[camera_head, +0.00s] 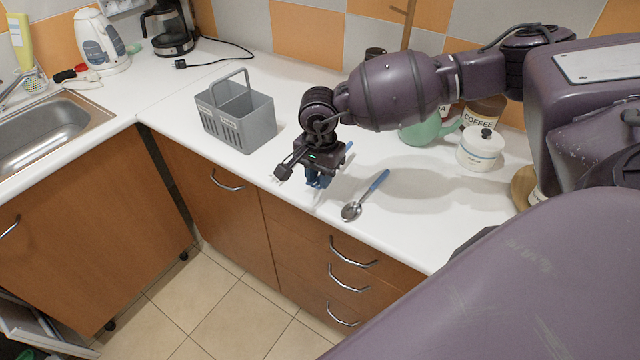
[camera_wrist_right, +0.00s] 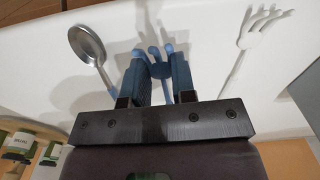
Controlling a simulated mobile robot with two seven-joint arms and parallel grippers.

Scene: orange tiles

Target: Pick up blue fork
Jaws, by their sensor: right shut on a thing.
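My right gripper (camera_head: 318,182) is low over the white counter, pointing down, to the left of the spoon. In the wrist view its two blue fingers (camera_wrist_right: 161,78) are closed on the blue fork (camera_wrist_right: 153,52), whose blue prongs show at the fingertips. The rest of the fork is mostly hidden by the gripper. In the head view the gripper hides what lies between its fingers, and I cannot tell whether the fork touches the counter. My left gripper is not in view.
A blue-handled spoon (camera_head: 352,210) lies right of the gripper; a pale fork (camera_wrist_right: 258,28) lies on its other side. A grey caddy (camera_head: 247,125) stands to the left. A white lidded pot (camera_head: 481,150) and green teapot (camera_head: 420,132) stand behind right. The counter's front edge is close.

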